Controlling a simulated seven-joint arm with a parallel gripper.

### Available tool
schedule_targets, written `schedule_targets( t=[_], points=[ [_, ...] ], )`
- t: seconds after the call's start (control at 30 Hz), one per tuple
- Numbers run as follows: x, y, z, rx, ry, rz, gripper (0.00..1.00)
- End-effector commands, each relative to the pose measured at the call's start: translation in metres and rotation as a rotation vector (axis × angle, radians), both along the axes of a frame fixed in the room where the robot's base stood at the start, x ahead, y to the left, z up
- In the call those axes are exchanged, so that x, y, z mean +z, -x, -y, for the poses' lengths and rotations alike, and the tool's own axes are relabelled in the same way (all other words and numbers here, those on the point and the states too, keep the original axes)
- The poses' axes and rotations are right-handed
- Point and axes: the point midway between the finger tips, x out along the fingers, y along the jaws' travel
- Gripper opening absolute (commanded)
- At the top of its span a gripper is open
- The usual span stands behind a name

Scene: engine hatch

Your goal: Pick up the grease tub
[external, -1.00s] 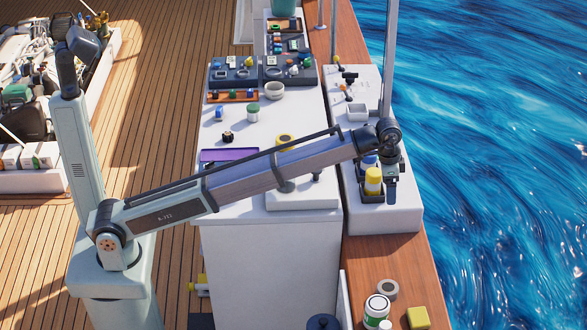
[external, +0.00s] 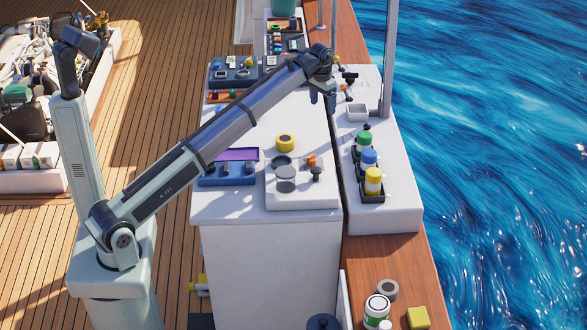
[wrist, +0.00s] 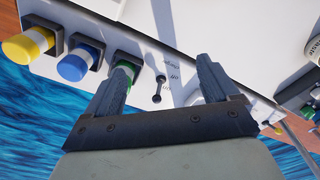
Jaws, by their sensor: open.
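I cannot tell for sure which container is the grease tub. A white tub with a green label (external: 376,310) stands on the wooden ledge at the bottom right of the external view. A white lettered container (wrist: 314,46) is cut off at the right edge of the wrist view. A small green-topped white tub on the console shows in the earlier external frame; my arm now covers that spot. My gripper (external: 329,100) hangs over the far part of the console, its fingers (wrist: 160,88) apart and empty in the wrist view.
Yellow (external: 373,180), blue (external: 368,159) and green (external: 364,140) capped knobs line the side box. A metal post (external: 389,60) rises beside my gripper. A grey ring (external: 387,290) and yellow block (external: 418,316) lie near the ledge tub. A white square tray (external: 357,112) sits behind the knobs.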

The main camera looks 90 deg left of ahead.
Motion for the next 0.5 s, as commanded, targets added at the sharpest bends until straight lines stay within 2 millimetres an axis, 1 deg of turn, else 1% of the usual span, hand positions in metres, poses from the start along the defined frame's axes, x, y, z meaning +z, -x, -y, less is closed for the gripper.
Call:
schedule_targets(
  t=[0.03, 0.07, 0.1, 0.17, 0.2, 0.27, 0.3, 0.37, 0.4, 0.5],
  points=[
    [0.000, 0.018, -0.025, 0.043, 0.002, -0.003, 0.88],
    [0.000, 0.027, -0.037, 0.065, 0.003, -0.004, 0.88],
    [0.000, 0.040, -0.053, 0.094, 0.005, -0.006, 0.88],
    [0.000, 0.060, -0.077, 0.138, 0.008, -0.008, 0.88],
    [0.000, 0.074, -0.092, 0.169, 0.009, -0.010, 0.88],
    [0.000, 0.096, -0.114, 0.214, 0.012, -0.014, 0.88],
    [0.000, 0.111, -0.129, 0.244, 0.014, -0.016, 0.88],
    [0.000, 0.134, -0.150, 0.287, 0.017, -0.018, 0.88],
    [0.000, 0.149, -0.163, 0.316, 0.020, -0.020, 0.88],
    [0.000, 0.183, -0.191, 0.381, 0.024, -0.023, 0.88]
  ],
)
